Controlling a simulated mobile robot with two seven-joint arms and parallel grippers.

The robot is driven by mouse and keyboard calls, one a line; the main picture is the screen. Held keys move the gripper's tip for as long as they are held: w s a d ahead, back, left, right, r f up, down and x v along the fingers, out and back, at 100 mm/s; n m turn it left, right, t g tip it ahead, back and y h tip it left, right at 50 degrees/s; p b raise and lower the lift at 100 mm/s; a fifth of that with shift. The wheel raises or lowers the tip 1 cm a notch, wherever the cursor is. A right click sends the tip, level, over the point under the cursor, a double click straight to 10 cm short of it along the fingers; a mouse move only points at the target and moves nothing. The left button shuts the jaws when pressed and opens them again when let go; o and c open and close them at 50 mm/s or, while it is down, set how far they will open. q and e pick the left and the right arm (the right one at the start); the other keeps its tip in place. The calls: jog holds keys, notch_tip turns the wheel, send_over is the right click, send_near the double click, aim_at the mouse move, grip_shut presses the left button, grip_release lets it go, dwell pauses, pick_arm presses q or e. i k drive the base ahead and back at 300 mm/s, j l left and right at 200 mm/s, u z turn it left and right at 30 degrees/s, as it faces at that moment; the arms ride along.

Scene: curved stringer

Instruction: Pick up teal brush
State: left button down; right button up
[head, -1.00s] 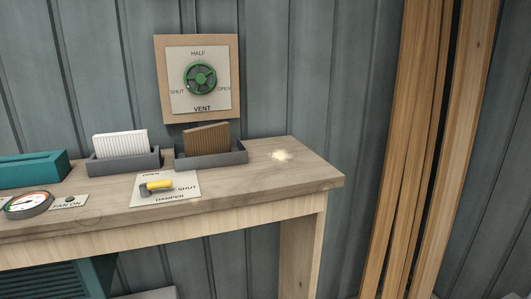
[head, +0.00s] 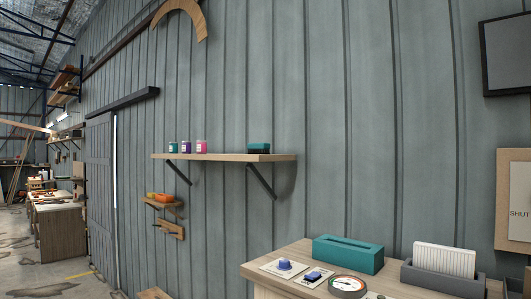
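A small teal block with a dark lower part (head: 260,148), which looks like the teal brush, sits near the right end of the wooden wall shelf (head: 225,157). It is small in the view, so bristles cannot be made out clearly. Neither of my grippers is in view.
Several small coloured jars (head: 186,147) stand on the same shelf, left of the teal block. Below right, a wooden bench (head: 262,268) holds a teal slotted box (head: 348,253), a gauge (head: 346,286) and a grey tray (head: 440,281) with a white block. A lower small shelf (head: 163,203) holds orange items.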

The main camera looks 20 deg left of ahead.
aim_at(263, 146)
jog(key=j+z, duration=0.55)
jog(key=z, duration=0.15)
jog(key=j+z, duration=0.35)
jog(key=k+j+z, duration=0.15)
jog(key=j, duration=0.35)
jog(key=j+z, duration=0.2)
jog(key=j, duration=0.3)
jog(key=k+j, duration=0.1)
jog(key=j, duration=0.25)
jog(key=k+j+z, duration=0.1)
jog(key=j, duration=0.25)
jog(key=k+j, duration=0.15)
jog(key=j, duration=0.2)
